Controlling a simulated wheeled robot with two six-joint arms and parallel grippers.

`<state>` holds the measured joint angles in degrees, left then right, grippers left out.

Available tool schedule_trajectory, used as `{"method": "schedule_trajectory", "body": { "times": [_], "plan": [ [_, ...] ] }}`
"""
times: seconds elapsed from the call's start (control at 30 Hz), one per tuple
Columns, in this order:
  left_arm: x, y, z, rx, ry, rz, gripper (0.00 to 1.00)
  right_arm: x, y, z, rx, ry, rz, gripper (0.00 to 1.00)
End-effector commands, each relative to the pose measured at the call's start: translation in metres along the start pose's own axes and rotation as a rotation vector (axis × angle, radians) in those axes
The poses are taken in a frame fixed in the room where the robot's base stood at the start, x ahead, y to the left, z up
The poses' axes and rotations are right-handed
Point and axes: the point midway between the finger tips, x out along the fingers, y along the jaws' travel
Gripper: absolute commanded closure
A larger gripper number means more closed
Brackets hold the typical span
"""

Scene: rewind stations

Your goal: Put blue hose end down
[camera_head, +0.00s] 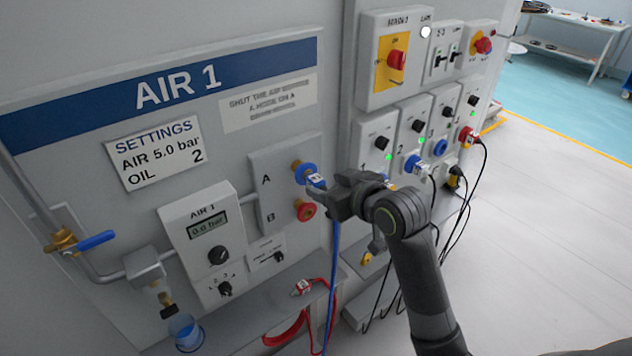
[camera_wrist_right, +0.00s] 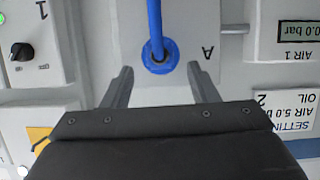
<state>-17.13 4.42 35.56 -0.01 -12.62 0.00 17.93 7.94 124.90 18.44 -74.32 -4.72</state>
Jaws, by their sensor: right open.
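The blue hose end (camera_head: 316,181) is at the blue ring port (camera_head: 304,168) beside the letter A on the AIR 1 panel. Its blue hose (camera_head: 333,265) hangs down past the shelf. In the upside-down right wrist view the blue hose (camera_wrist_right: 154,22) meets the blue ring (camera_wrist_right: 160,57); the exact fit is hard to tell. My right gripper (camera_head: 326,192) is close in front of the port. Its fingers, in the right wrist view (camera_wrist_right: 161,80), are spread apart with nothing between the tips. My left gripper is not in view.
A red port (camera_head: 305,210) sits below, at B. A red hose end (camera_head: 302,287) lies on the shelf (camera_head: 245,318) with its red hose. A blue-handled valve (camera_head: 92,242) and a blue cup (camera_head: 186,333) are at left. Control boxes with cables stand right of my arm.

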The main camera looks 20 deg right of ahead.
Motion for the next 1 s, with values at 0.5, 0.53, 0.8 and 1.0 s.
{"method": "schedule_trajectory", "body": {
  "times": [0.5,0.53,0.8,1.0],
  "plan": [
    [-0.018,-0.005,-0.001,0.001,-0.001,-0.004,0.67,0.049,-0.001,-0.001,0.000,-0.002,0.000,0.46],
    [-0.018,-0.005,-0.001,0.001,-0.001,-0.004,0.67,0.050,-0.001,-0.001,0.000,-0.001,0.000,0.46],
    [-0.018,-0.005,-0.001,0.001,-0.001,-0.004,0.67,0.052,-0.001,-0.001,0.000,0.000,0.000,0.48],
    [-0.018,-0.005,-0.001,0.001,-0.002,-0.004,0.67,0.051,-0.001,-0.001,0.000,0.000,0.000,0.74]
  ]
}}
